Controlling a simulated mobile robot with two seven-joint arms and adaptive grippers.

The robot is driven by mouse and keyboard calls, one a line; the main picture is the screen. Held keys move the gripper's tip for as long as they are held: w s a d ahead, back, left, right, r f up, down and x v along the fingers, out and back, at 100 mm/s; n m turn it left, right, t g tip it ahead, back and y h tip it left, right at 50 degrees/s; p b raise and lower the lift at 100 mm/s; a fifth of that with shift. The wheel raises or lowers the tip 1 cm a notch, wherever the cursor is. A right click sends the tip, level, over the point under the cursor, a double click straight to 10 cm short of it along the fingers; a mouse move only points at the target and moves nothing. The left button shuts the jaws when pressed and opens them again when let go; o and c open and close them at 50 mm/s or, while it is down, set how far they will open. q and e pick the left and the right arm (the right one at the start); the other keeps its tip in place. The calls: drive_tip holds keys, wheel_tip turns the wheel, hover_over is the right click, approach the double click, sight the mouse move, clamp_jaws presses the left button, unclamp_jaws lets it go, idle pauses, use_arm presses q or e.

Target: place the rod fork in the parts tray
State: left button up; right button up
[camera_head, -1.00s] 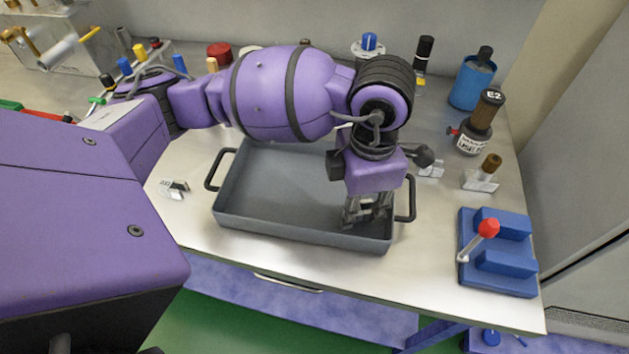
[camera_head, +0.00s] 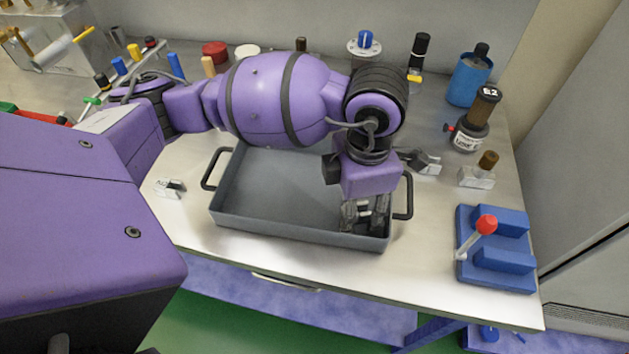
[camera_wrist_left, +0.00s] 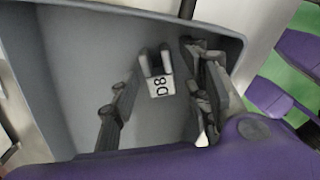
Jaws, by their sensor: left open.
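The rod fork (camera_wrist_left: 160,84), a small pale metal piece with two prongs and the mark D8, lies on the floor of the grey parts tray (camera_wrist_left: 75,60) in the left wrist view. The tray (camera_head: 270,228) stands on the metal bench in the head view. My left gripper (camera_head: 363,220) is inside the tray's right end, pointing down, its fingers spread. In the left wrist view the open fingers of my left gripper (camera_wrist_left: 158,65) stand on either side of the fork, with gaps. In the head view the gripper mostly hides the fork. My right gripper is not in view.
A small metal fork piece (camera_head: 170,188) lies left of the tray. Other metal pieces (camera_head: 426,163) and (camera_head: 477,177) lie to its right. A blue fixture with a red-knobbed lever (camera_head: 497,250) stands at the right edge. Bottles and a blue cup (camera_head: 468,84) stand behind.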

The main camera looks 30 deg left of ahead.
use_arm(q)
wheel_tip(320, 180, up, 12)
drive_tip(key=shift+r, duration=0.2)
